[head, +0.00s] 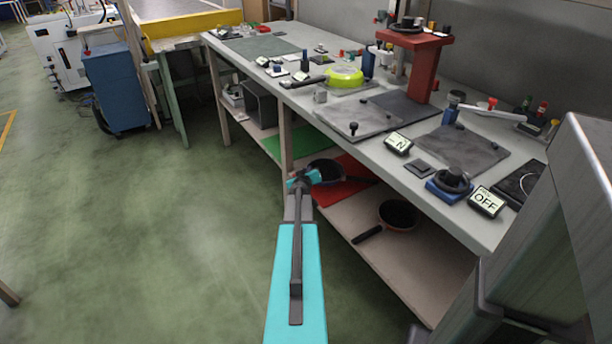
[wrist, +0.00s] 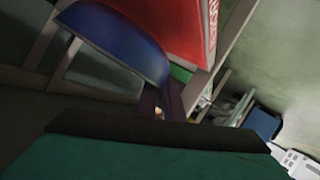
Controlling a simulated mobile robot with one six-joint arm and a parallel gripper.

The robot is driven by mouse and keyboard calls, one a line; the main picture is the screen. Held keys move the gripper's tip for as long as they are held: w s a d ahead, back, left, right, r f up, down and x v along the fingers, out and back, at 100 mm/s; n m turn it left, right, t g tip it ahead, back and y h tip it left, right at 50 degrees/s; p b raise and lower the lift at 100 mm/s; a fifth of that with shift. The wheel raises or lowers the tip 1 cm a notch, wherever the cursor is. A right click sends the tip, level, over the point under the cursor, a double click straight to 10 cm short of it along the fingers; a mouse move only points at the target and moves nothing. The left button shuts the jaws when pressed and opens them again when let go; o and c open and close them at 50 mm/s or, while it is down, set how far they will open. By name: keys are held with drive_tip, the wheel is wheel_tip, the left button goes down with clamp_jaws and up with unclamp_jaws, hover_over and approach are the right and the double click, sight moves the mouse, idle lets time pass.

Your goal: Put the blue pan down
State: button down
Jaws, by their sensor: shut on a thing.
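The blue pan shows its blue outside in the wrist view (wrist: 118,42), close to the camera. In the head view it is a dark round bowl (head: 326,171) just beyond my gripper. My gripper (head: 306,178) is shut on the pan, at the edge of the lower shelf. The pan is over or beside the red mat (head: 348,193) on that shelf. The red mat also shows next to the pan in the wrist view (wrist: 180,22). I cannot tell whether the pan touches the mat. The fingertips and their grip are not clear in either view.
A dark pan with a reddish side (head: 397,215) stands on the lower shelf (head: 345,215), handle toward the front. A green mat (head: 300,147) lies further left on it. The worktop (head: 375,155) overhangs the shelf and carries a lime pan (head: 343,77).

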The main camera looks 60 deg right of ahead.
drive_tip(key=shift+w+d, duration=0.3)
drive_tip(key=shift+d, duration=0.25)
drive_tip(key=shift+w+d, duration=0.25)
drive_tip(key=shift+d, duration=0.25)
drive_tip(key=shift+f+b, duration=0.8)
drive_tip(key=shift+f, duration=1.05)
drive_tip(key=c, duration=1.9)
unclamp_jaws()
drive_tip(key=shift+o, duration=0.2)
drive_tip(key=shift+a, duration=0.15)
drive_tip(key=b+v, duration=0.1)
drive_tip(key=v, duration=1.1)
